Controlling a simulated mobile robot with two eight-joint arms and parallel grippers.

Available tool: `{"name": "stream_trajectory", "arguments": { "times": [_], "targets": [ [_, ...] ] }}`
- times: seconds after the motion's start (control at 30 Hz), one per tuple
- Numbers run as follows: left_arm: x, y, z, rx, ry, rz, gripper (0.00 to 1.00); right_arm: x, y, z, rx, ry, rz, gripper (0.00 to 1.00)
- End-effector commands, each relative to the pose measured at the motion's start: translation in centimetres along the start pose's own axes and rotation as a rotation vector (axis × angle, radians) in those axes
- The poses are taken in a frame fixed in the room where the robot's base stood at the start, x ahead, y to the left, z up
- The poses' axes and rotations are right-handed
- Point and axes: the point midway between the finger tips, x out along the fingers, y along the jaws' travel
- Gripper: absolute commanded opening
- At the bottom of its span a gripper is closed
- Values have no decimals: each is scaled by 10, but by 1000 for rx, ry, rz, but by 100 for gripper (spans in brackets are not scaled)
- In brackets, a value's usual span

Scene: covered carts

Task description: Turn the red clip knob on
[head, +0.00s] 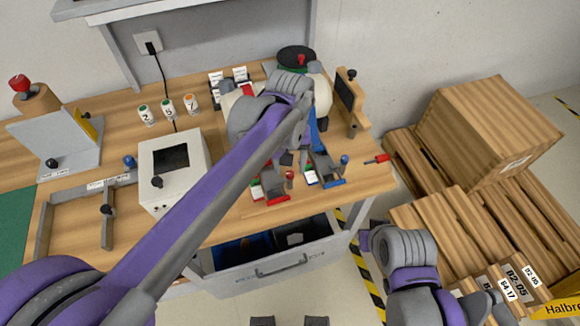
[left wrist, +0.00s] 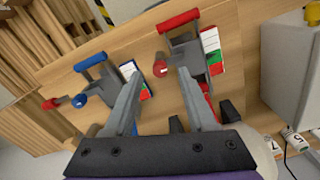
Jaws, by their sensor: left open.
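The red clip (head: 277,199) is on the wooden bench near its front edge, with a red bar and a white, red and green strip. In the left wrist view its red bar (left wrist: 178,20) is at the top. Its red knob (head: 290,175) shows close below my left gripper (head: 302,158). In the left wrist view the red knob (left wrist: 161,69) appears between the tips of my left gripper (left wrist: 160,74), which is open and empty. I cannot tell any contact.
A blue clip (head: 333,182) with a blue knob (head: 345,159) stands close to the right of the red one. Another red knob (head: 382,158) sticks out at the bench's right edge. A white box (head: 172,165) stands to the left. Wooden crates (head: 495,125) stand right of the bench.

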Motion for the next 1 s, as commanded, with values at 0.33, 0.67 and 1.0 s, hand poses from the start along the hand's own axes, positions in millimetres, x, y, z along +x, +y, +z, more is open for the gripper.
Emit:
{"name": "stream_trajectory", "arguments": {
  "times": [0.33, 0.67, 1.0],
  "targets": [
    [-69, 0, 0, 1, 1, 0, 56, -5, 0, -5, 0, 5, 0, 0],
    [-89, 0, 0, 0, 0, 0, 56, -5, 0, -6, 0, 5, 0, 0],
    [-89, 0, 0, 0, 0, 0, 56, -5, 0, -6, 0, 5, 0, 0]
  ]
}}
